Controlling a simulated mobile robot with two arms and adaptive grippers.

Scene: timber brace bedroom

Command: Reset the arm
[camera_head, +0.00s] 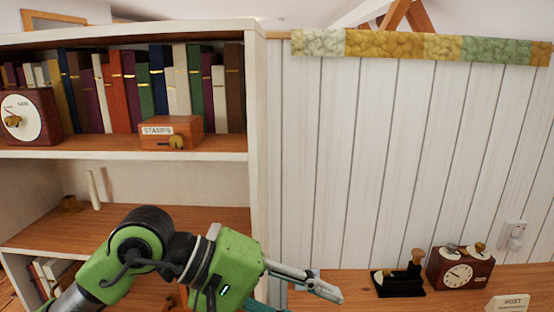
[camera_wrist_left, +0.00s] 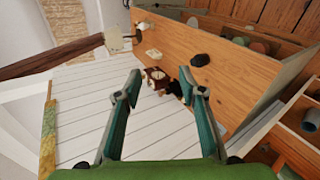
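My left arm (camera_head: 235,262), green with black joints, comes in from the lower left in the head view. It lies in front of the lower part of the bookcase. My left gripper (camera_head: 312,287) points right, in front of the desk edge and the white wall. In the left wrist view my left gripper (camera_wrist_left: 161,80) shows two teal fingers spread wide apart with nothing between them. The desk things seen past the fingers stand well beyond them. My right arm and gripper are not in view.
The bookcase (camera_head: 257,110) holds books, a dial box (camera_head: 28,118) and a stamps box (camera_head: 172,132). On the desk (camera_wrist_left: 235,75) stand a clock (camera_head: 460,272), a black device (camera_head: 400,277) and a post sign (camera_head: 508,303). The panelled wall (camera_head: 390,150) is behind.

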